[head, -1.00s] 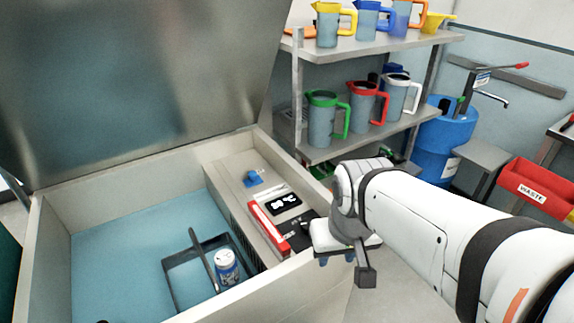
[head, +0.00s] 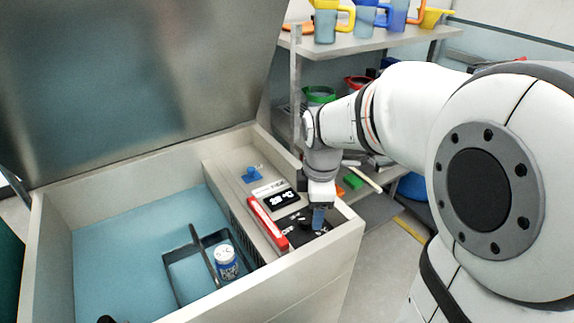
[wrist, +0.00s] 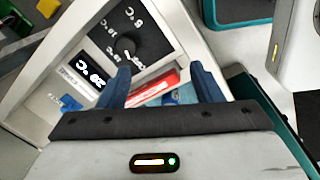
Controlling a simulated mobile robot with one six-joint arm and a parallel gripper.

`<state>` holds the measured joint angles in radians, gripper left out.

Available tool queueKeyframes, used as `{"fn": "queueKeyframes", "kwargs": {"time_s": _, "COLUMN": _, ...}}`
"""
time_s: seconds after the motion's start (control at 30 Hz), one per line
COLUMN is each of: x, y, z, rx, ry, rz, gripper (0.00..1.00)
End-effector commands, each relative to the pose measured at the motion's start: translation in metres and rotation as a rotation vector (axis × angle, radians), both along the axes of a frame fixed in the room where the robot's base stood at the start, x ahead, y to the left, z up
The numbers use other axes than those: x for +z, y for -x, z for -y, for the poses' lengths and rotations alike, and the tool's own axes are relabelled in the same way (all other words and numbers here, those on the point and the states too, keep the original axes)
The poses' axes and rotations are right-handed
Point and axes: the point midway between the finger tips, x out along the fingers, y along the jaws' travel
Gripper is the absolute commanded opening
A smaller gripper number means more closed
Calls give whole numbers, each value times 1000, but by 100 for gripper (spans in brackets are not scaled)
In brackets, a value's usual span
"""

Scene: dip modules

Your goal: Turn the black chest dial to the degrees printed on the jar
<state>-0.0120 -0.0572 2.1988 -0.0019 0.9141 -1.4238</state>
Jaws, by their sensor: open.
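The black chest dial (wrist: 125,47) sits on a black panel (wrist: 110,32) with white degree marks around it. The panel also shows in the head view (head: 310,240), at the front right of the open chest, partly hidden by my gripper. My gripper (wrist: 160,68) is open and empty, its blue fingers pointing at the panel area; in the wrist view the dial lies beyond the left finger, not between the two. The jar (head: 227,262), white-lidded with a blue label, stands in the chest; its printed degrees are too small to read.
A lit display (head: 284,199) and a red strip (head: 267,222) lie beside the panel. A blue knob or latch (head: 252,174) is further back. The dark divider tray (head: 180,280) surrounds the jar. The raised lid (head: 130,80) stands at the back left; shelves (head: 365,45) with jugs stand behind.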

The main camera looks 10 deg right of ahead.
Motion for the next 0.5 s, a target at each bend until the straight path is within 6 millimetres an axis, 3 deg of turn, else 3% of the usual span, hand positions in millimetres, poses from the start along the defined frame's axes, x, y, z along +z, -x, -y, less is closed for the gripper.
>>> {"fn": "queueKeyframes", "kwargs": {"time_s": 0.3, "x": -23, "y": -54, "z": 0, "rx": 638, "ry": 34, "rz": -62, "gripper": 59}}
{"fn": "queueKeyframes", "kwargs": {"time_s": 0.5, "x": -33, "y": -71, "z": 0, "rx": 865, "ry": 38, "rz": -77, "gripper": 59}}
